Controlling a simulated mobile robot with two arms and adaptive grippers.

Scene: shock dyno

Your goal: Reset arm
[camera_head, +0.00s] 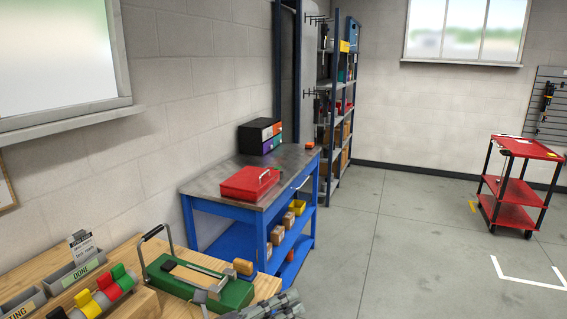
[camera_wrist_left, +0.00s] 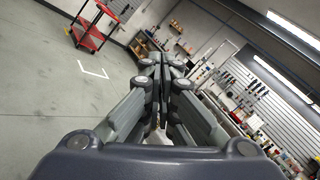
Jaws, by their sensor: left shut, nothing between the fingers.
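My left gripper (camera_head: 284,304) shows at the bottom edge of the head view, by the front right corner of the wooden bench. In the left wrist view its fingers (camera_wrist_left: 163,62) meet at the tips, shut with nothing between them. Only part of the left arm shows in the head view. My right gripper is in neither view.
A green device (camera_head: 232,296) with handles, coloured items (camera_head: 103,293) and grey bins (camera_head: 76,274) sit on the wooden bench (camera_head: 152,243). Behind stands a blue workbench (camera_head: 208,206) with a red toolbox (camera_head: 249,183). A red cart (camera_head: 517,189) stands right; the floor between is clear.

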